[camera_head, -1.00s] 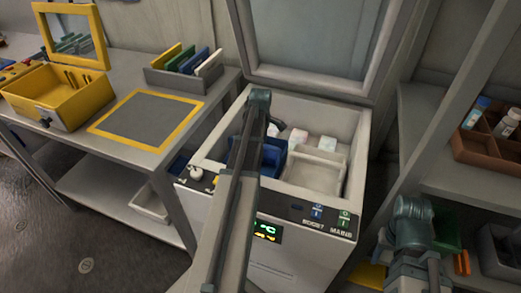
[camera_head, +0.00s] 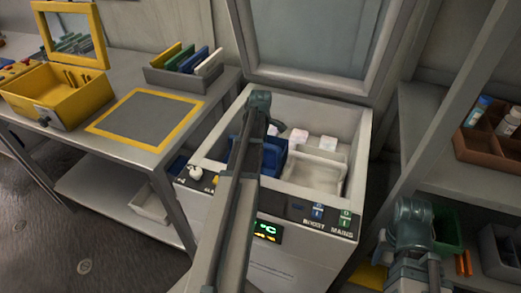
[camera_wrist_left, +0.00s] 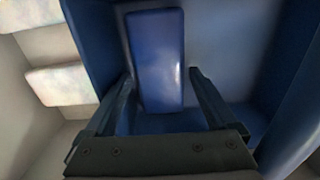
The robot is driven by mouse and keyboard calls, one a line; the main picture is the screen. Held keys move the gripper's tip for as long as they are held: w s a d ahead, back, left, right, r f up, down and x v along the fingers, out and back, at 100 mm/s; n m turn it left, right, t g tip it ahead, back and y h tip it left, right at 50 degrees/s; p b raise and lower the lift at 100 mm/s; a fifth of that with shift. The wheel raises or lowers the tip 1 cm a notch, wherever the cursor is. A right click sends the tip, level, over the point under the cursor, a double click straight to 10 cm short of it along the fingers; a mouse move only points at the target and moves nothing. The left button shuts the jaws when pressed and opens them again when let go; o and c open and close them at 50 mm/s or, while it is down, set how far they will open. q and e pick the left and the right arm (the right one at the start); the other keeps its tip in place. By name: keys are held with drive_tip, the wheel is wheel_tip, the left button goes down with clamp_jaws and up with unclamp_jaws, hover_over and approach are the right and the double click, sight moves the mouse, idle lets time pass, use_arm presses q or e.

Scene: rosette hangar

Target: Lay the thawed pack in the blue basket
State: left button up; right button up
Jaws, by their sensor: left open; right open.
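The blue basket (camera_head: 272,158) stands inside the open white chest, partly hidden behind my left arm. In the left wrist view its blue walls (camera_wrist_left: 88,35) surround my left gripper (camera_wrist_left: 160,78). The gripper is open, with one finger on each side of a smooth blue pack (camera_wrist_left: 158,50). The pack lies inside the basket, and I cannot tell whether the fingers touch it. No label shows its thawed state. My right gripper (camera_head: 418,238) is at the lower right, by the shelf, away from the chest; its fingertips are hard to make out.
White-pink packs (camera_head: 299,135) and a white tray (camera_head: 315,172) sit in the chest beside the basket. The raised lid (camera_head: 310,40) stands behind. A bench with a yellow-framed mat (camera_head: 150,115) is on the left. A shelf with a brown crate (camera_head: 480,150) is on the right.

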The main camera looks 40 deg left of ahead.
use_arm(q)
wheel_tip(320, 180, up, 13)
drive_tip(key=p, duration=1.2)
drive_tip(key=shift+p, duration=0.35)
drive_tip(key=d+r+m+p, duration=0.2)
drive_tip(key=d+m, duration=0.5)
drive_tip(key=d, duration=0.7)
drive_tip(key=s+d+r+m+p, duration=0.1)
drive_tip(key=s+d+m, duration=0.3)
drive_tip(key=d, duration=0.5)
drive_tip(key=s+d+r+m+p, duration=0.1)
drive_tip(key=s+d+m, duration=0.3)
drive_tip(key=d+m, duration=0.4)
drive_tip(key=s+d+r+m+y+p, duration=0.1)
drive_tip(key=s+d+m, duration=0.3)
drive_tip(key=d, duration=0.5)
drive_tip(key=shift+s+d+r+m+p, duration=0.15)
drive_tip(key=shift+d+r+m+p, duration=0.1)
drive_tip(key=shift+m, duration=0.25)
drive_tip(key=shift+s+d+r+m+p, duration=0.15)
drive_tip(key=shift+r+m, duration=0.1)
drive_tip(key=shift+m, duration=0.25)
drive_tip(key=shift+s+d, duration=0.1)
drive_tip(key=shift+s, duration=0.05)
